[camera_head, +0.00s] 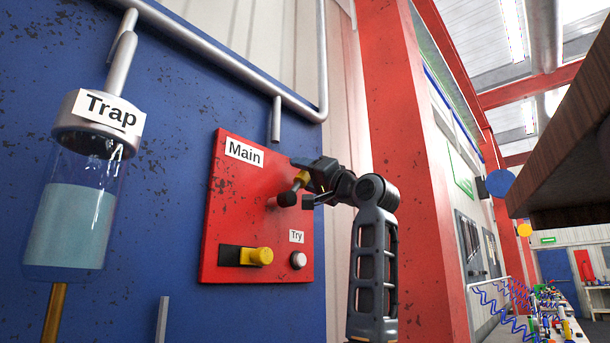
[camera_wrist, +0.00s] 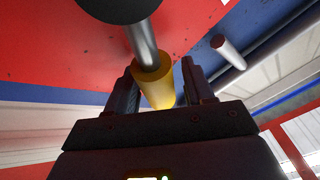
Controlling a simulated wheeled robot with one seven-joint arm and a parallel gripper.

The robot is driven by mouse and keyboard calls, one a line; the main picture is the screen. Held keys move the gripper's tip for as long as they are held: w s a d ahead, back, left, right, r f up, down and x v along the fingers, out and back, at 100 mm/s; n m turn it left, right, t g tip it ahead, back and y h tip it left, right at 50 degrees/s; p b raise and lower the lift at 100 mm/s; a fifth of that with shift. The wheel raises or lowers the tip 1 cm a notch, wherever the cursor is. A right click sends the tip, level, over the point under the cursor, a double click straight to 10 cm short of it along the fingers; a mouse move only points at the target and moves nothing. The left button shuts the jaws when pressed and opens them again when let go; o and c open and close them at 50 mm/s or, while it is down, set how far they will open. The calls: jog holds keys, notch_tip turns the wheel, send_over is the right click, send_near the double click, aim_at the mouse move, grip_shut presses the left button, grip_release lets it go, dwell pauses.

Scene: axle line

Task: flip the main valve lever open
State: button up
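The main valve lever (camera_head: 299,179) is on a red panel under the "Main" label (camera_head: 244,152). It shows a yellow grip, and a round black hub (camera_head: 287,199) is at its other end. In the wrist view the yellow grip (camera_wrist: 155,88) points in between my fingers, with a grey shaft and the black hub beyond it. My gripper (camera_head: 303,181) is open around the grip, one finger above and one below in the head view. A gap shows between the grip and the right finger in the wrist view; contact on the left side is unclear.
The red panel (camera_head: 218,205) also carries a yellow knob (camera_head: 257,256) in a black slot and a pale "Try" button (camera_head: 298,260). A glass "Trap" cylinder (camera_head: 75,215) stands left. A grey pipe stub (camera_head: 276,120) is above the panel. A red column (camera_head: 410,150) rises to the right.

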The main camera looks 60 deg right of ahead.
jog(key=shift+o, duration=0.3)
jog(key=shift+s+f, duration=0.15)
jog(key=shift+s, duration=0.05)
jog(key=b+v, duration=0.2)
jog(key=v, duration=0.5)
jog(key=shift+s, duration=0.15)
jog(key=shift+s, duration=0.15)
